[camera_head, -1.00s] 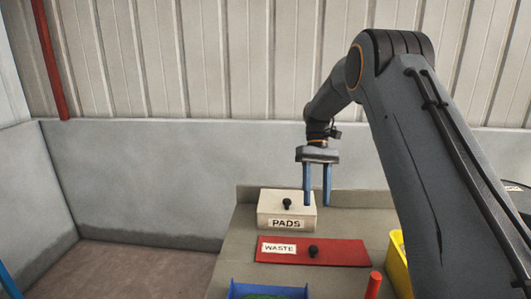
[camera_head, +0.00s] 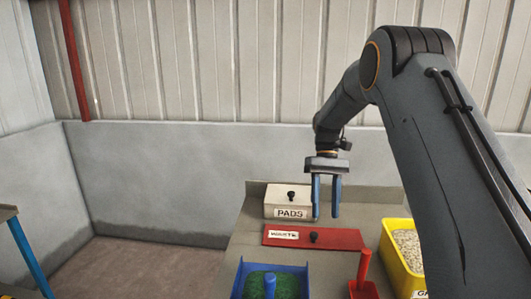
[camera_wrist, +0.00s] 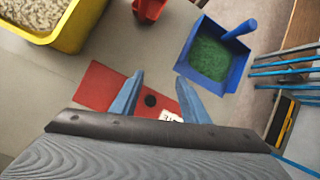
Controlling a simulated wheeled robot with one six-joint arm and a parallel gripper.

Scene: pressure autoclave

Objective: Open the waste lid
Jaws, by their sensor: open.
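The waste lid (camera_head: 345,240) is a flat red panel with a white "WASTE" label and a black knob (camera_head: 313,237), lying closed on the grey bench. My gripper (camera_head: 326,218) points down with two blue fingers, open and empty, above the bench near the lid's back edge. In the wrist view the red lid (camera_wrist: 98,88) lies below and beyond my gripper (camera_wrist: 158,97). The black knob (camera_wrist: 150,100) shows between the two fingers there, apart from them. Part of the label is hidden by my gripper body.
A blue tray (camera_head: 302,274) with green contents and a blue handle is in front. A red scoop (camera_head: 363,289) and a yellow bin (camera_head: 388,245) of pale granules are at right.

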